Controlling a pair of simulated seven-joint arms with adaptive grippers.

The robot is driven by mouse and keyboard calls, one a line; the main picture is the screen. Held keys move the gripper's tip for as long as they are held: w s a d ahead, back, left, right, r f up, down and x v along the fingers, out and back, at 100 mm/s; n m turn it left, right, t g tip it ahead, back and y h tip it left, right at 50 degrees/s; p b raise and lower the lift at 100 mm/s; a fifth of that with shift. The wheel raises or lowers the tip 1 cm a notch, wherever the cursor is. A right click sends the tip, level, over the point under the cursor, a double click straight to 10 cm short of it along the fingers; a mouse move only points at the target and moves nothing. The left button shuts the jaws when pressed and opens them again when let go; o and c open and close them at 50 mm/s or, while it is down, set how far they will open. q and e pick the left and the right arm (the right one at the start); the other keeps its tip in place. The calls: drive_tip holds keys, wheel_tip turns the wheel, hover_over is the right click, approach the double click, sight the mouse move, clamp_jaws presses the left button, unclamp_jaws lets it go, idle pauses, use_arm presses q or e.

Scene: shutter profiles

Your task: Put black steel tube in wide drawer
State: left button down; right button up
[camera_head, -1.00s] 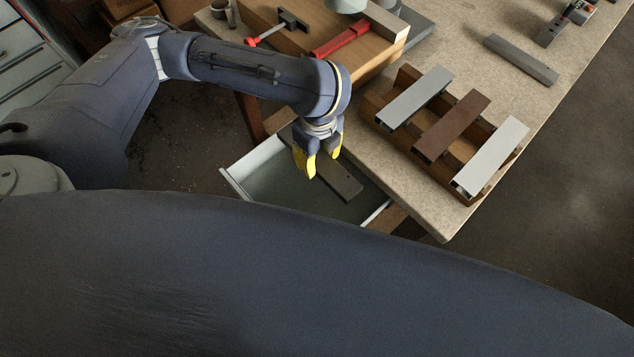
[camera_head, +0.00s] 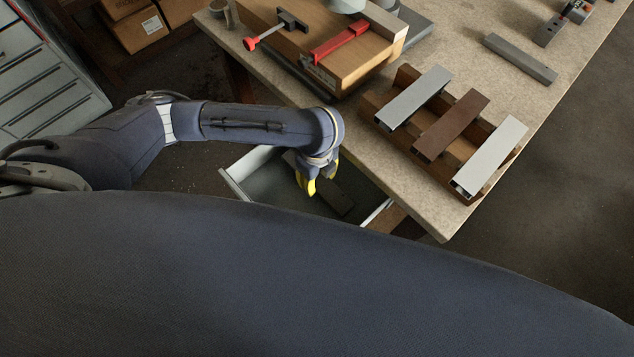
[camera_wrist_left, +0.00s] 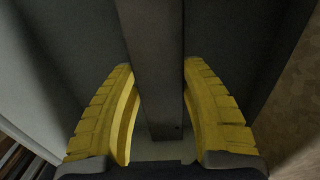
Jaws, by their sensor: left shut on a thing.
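The black steel tube (camera_head: 339,196) is a dark, straight bar. In the head view it is inside the open wide drawer (camera_head: 236,186), low between the drawer walls. My left gripper (camera_head: 308,190), with yellow fingers, is down in the drawer and shut on the tube. In the left wrist view the tube (camera_wrist_left: 158,70) runs between the yellow fingers of my left gripper (camera_wrist_left: 158,110), with the grey drawer floor behind it. I cannot tell whether the tube touches the drawer floor. My right gripper is not in view.
The workbench (camera_head: 430,215) stands above and right of the drawer. A wooden rack (camera_head: 403,75) on it holds grey, brown and white profiles. A grey bar (camera_head: 520,58) lies farther back. A red-handled clamp (camera_head: 340,40) lies on a wooden block near the back.

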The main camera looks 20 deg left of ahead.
sight(317, 184)
use_arm(q)
drive_tip(key=shift+f, duration=1.8)
drive_tip(key=shift+f, duration=0.1)
drive_tip(key=c, duration=0.8)
unclamp_jaws()
drive_tip(key=shift+o, duration=0.2)
drive_tip(key=shift+r, duration=6.1)
